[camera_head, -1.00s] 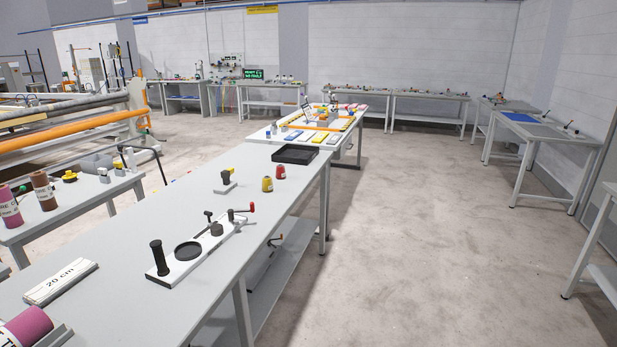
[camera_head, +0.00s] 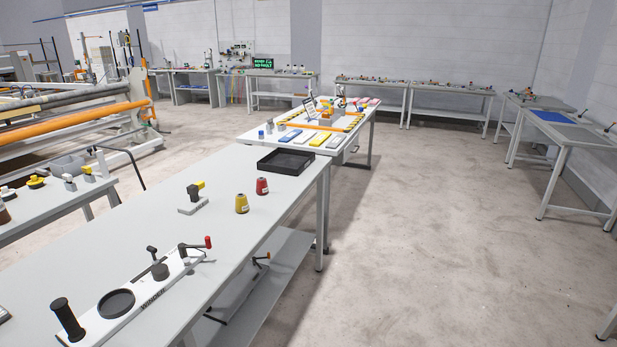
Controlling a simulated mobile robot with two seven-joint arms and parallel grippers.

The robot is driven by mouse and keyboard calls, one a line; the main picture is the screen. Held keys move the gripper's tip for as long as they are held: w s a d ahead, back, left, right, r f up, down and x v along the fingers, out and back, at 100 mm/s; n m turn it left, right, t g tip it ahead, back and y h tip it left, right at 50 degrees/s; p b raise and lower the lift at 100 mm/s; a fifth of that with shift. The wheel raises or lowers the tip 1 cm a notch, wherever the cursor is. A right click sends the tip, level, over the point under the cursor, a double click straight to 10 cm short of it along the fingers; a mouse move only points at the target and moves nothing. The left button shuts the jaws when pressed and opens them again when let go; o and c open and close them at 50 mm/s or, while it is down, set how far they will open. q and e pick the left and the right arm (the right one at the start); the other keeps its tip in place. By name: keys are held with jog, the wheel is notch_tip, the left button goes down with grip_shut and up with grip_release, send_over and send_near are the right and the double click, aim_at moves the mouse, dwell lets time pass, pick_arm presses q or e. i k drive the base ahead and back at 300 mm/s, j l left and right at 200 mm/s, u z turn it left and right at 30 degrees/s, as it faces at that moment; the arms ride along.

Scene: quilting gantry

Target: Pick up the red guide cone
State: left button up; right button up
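A small red cone (camera_head: 262,186) stands upright on the long grey table (camera_head: 225,238), near its right edge. A yellow cone (camera_head: 241,203) of similar shape stands just in front of it and to its left, apart from it. Both look like thread cones with dark tops; I cannot tell from the picture whether the red one is the guide cone. Neither of my grippers shows in the head view.
A black tray (camera_head: 286,161) lies behind the cones. A winder board (camera_head: 135,300) with a black handle and red-knobbed crank lies in front. A small black-and-yellow device (camera_head: 194,199) stands left of the cones. Open floor (camera_head: 430,230) lies right of the table.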

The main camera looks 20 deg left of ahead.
aim_at(261, 186)
jog(key=i+u, duration=0.1)
jog(key=i, duration=0.55)
jog(key=i+l+u, duration=0.1)
jog(key=i, duration=0.5)
jog(key=i+l+u, duration=0.15)
jog(key=i+u, duration=0.35)
jog(key=i+l+u, duration=0.25)
jog(key=u, duration=0.25)
jog(key=i+l+u, duration=0.2)
jog(key=u, duration=0.25)
jog(key=i+l+u, duration=0.15)
jog(key=l+u, duration=0.15)
jog(key=u, duration=0.2)
